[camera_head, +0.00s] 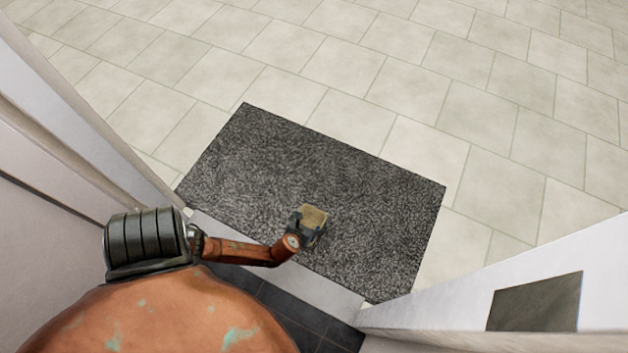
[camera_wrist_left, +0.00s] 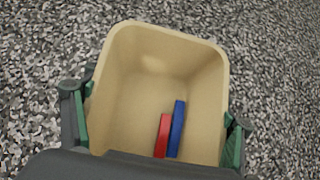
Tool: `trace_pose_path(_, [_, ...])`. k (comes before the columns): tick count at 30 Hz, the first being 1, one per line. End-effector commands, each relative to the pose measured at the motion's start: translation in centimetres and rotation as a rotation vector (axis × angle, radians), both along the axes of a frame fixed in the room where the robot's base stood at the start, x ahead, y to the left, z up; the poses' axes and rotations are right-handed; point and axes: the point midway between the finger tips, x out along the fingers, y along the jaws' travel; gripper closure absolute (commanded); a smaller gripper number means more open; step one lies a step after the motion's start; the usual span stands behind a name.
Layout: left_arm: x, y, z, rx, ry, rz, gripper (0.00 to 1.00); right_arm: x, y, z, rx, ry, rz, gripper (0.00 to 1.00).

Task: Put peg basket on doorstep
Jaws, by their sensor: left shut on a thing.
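The peg basket (camera_wrist_left: 135,75) is a cream, open-topped box with rounded corners, seen from above in the left wrist view. A red peg (camera_wrist_left: 162,136) and a blue peg (camera_wrist_left: 177,128) lie inside it. My left gripper (camera_wrist_left: 155,125) is shut on the basket, with a finger at each side of it. In the head view the gripper (camera_head: 308,230) and the small tan basket (camera_head: 314,213) are over the speckled dark grey mat (camera_head: 290,160). I cannot tell whether the basket touches the mat. My right gripper is out of view.
A light sill strip (camera_head: 310,285) and dark floor tiles (camera_head: 295,318) lie on the near side of the mat. White door frame parts stand at left (camera_head: 80,130) and right (camera_head: 480,285). Pale paving (camera_head: 400,60) beyond the mat is clear.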

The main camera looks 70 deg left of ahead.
Motion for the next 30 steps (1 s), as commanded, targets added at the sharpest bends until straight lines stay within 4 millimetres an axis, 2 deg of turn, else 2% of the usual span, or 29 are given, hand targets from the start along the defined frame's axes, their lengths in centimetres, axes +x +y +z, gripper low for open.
trace_pose_path(8, [0.09,0.01,-0.15,0.001,-0.001,0.0,0.53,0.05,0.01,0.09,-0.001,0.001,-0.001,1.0])
trace_pose_path(9, [0.06,0.01,-0.21,0.0,0.0,0.0,0.23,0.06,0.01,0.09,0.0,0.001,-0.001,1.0])
trace_pose_path(16, [0.02,-0.01,-0.21,0.0,0.0,0.0,0.07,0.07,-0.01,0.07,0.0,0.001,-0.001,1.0])
trace_pose_path(26, [0.01,-0.02,-0.13,0.0,0.0,0.0,0.06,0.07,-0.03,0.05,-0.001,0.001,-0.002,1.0])
trace_pose_path(30, [-0.23,-0.23,0.6,0.0,-0.002,0.0,0.06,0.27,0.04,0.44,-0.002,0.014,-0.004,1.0])
